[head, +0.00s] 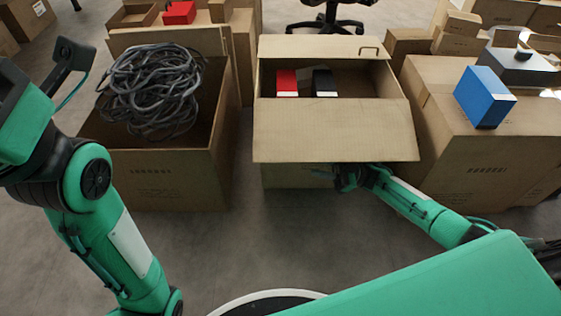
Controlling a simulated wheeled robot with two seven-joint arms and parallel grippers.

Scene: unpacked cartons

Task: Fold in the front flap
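The open carton (290,177) stands in the middle of the head view. Its front flap (335,131) hangs outward over the front wall, sloping down toward me. The back flap (318,47) stands up at the rear. Inside lie a red box (287,83) and a black box (324,83). My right gripper (346,178) is low in front of the carton, just under the flap's lower edge toward the right. The flap partly hides it, so its fingers and any contact are unclear. My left arm is at the left, and its gripper's fingertips are not visible.
A carton (170,180) with a coil of dark cable (152,90) stands on the left. A closed carton (490,150) with a blue box (485,97) on top stands close on the right. More cartons and a chair (327,22) are behind. Grey floor is free in front.

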